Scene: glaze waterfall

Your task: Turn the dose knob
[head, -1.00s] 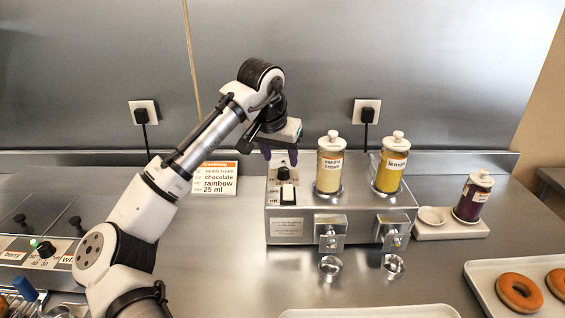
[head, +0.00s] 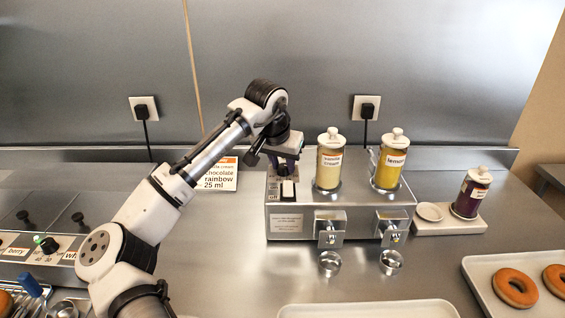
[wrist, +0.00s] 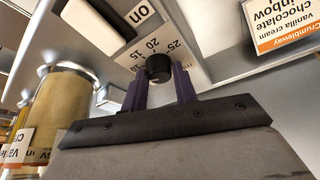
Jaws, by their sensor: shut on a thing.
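The dose knob (wrist: 159,68) is a small black round knob on a white scale plate (wrist: 150,45) with the numbers 15, 20 and 25 readable in the wrist view. My gripper (wrist: 160,84) has its two purple fingers on either side of the knob, shut on it. In the head view my gripper (head: 285,166) is lowered onto the left top of the steel dispenser (head: 290,222), and it mostly hides the knob. The knob's exact pointer direction is too small to read.
A rocker switch (head: 288,190) marked "on" sits beside the knob. Vanilla cream (head: 329,165) and lemon (head: 390,165) jars stand on the dispenser. An order card (head: 217,180) reading 25 ml is behind my arm. A purple jar (head: 470,195) stands right, near a doughnut tray (head: 480,262).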

